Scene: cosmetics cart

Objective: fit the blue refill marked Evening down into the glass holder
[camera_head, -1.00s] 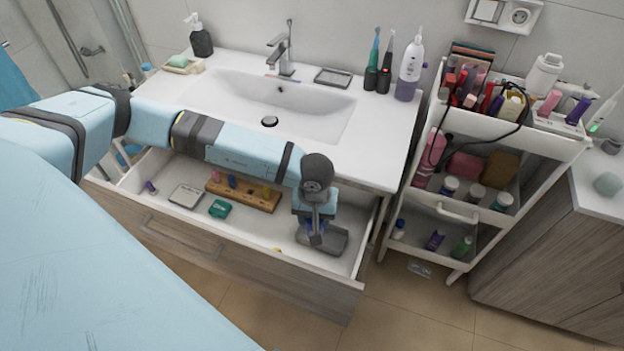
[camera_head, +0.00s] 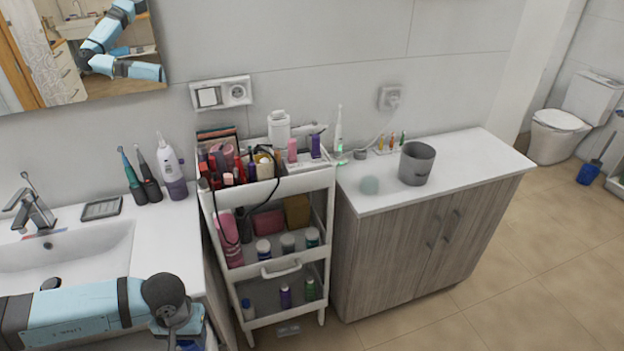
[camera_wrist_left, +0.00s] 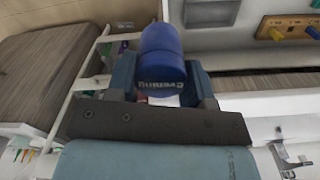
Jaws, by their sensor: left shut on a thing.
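The blue refill (camera_wrist_left: 162,52) shows large in the left wrist view, with "Evening" lettered on its side. My left gripper (camera_wrist_left: 160,84) is shut on it, one finger on each side. In the head view my left gripper (camera_head: 187,338) is at the bottom edge, partly cut off, left of the cart's foot. No other glass holder is clear. My right gripper is not in view.
A white cart (camera_head: 297,183) full of cosmetics stands between the washbasin (camera_head: 75,255) and the wooden cabinet (camera_head: 410,250). The cabinet top is clear to the right. The wrist view shows a wooden block (camera_wrist_left: 290,27) with coloured pieces.

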